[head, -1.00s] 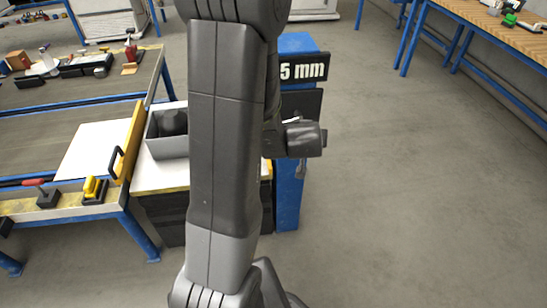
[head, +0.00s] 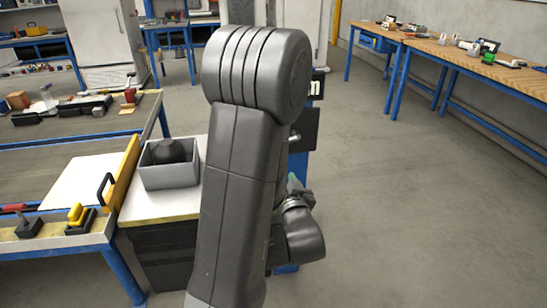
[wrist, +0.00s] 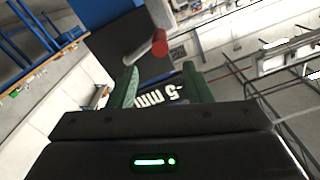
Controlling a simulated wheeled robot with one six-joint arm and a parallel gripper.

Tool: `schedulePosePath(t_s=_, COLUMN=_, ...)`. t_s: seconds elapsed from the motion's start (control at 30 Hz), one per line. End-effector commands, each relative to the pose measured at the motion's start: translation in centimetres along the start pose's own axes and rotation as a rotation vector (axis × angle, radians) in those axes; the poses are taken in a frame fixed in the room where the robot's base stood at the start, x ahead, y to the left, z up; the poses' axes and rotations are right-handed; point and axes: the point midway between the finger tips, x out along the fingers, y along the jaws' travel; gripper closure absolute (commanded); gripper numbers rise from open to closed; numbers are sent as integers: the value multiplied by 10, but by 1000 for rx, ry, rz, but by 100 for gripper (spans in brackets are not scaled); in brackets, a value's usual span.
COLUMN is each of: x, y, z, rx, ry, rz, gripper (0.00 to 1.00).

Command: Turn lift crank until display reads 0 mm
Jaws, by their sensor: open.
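The lift display (wrist: 160,95) shows upside down in the wrist view and appears to read -5 mm. In the head view my arm covers all but the right end of the display (head: 316,88). The crank shows in the wrist view as a pale grey bar with a red end (wrist: 160,42), in front of a dark panel on the blue post. My gripper (wrist: 161,72) is open, with its green fingers apart and nothing between them at the tips. The red end is beyond the fingertips, apart from them.
A grey bin (head: 170,172) stands on a low cabinet left of the blue post (head: 298,165). A workbench with a yellow-edged board (head: 126,170) is at the left. A wooden-topped bench (head: 490,63) is at the right. The floor between post and right bench is clear.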

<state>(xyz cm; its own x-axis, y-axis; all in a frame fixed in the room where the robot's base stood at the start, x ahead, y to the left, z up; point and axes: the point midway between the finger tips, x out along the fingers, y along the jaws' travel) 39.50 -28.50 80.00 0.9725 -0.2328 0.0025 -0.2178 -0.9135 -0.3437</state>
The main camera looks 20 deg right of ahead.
Motion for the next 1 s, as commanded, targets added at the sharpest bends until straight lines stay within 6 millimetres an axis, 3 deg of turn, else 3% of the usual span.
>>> schedulePosePath(t_s=0.3, x=67, y=-1, z=1, rx=0, ry=-1, rz=-4, gripper=55)
schedulePosePath(t_s=0.5, x=101, y=-1, z=1, rx=0, ry=-1, rz=-3, gripper=55)
schedulePosePath(t_s=0.7, x=117, y=0, z=1, rx=1, ry=-1, rz=-1, gripper=55)
schedulePosePath(t_s=1.0, x=120, y=0, z=1, rx=1, ry=-1, rz=0, gripper=55)
